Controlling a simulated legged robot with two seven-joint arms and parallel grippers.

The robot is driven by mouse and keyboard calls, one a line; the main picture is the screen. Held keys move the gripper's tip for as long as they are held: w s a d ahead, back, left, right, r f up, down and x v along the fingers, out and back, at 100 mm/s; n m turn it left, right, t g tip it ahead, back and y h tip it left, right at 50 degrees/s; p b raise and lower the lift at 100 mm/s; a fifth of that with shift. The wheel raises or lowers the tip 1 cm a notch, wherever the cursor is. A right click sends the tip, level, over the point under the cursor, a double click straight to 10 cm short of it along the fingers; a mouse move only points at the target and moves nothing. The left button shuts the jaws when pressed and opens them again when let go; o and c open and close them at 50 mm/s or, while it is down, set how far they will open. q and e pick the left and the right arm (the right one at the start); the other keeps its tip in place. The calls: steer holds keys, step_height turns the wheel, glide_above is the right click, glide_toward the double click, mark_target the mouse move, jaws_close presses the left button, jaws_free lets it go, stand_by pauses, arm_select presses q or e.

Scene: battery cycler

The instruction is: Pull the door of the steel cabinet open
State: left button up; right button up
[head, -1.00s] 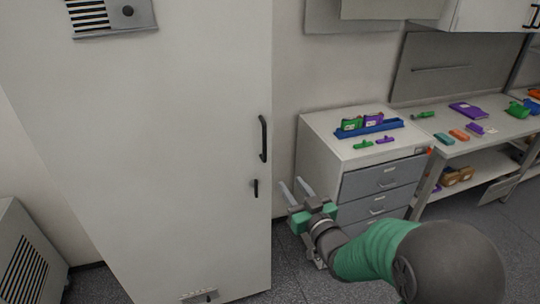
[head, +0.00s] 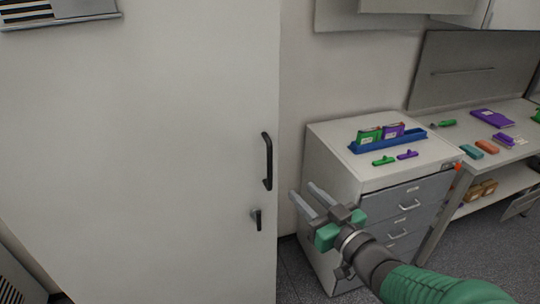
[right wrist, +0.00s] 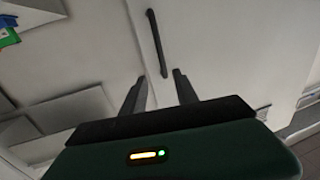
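The steel cabinet's door (head: 150,150) is a tall pale panel filling the left of the head view, and it looks closed. Its dark vertical bar handle (head: 267,161) is near the door's right edge, with a small lock and key (head: 257,218) below it. My right gripper (head: 308,198) is open and empty, to the right of and below the handle, apart from it. In the right wrist view the handle (right wrist: 157,42) lies beyond the two separated fingers (right wrist: 157,88). My left gripper is not in view.
A drawer unit (head: 333,175) stands right of the cabinet, close behind my right gripper. On it are a blue rack (head: 388,142) and small green and purple items. A workbench (head: 505,152) stands farther right. A grey louvred unit (head: 18,275) is at lower left.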

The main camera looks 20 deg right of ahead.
steer(key=a+r+p, duration=0.1)
steer(key=p, duration=0.1)
glide_toward(270, 162)
steer(key=x, duration=0.5)
steer(key=shift+w, duration=0.2)
steer(key=p+x, duration=0.1)
steer(key=x, duration=0.4)
steer(key=shift+w+a, duration=0.1)
steer(key=shift+w, duration=0.25)
steer(key=c, duration=0.4)
steer(key=shift+d, duration=0.3)
jaws_close()
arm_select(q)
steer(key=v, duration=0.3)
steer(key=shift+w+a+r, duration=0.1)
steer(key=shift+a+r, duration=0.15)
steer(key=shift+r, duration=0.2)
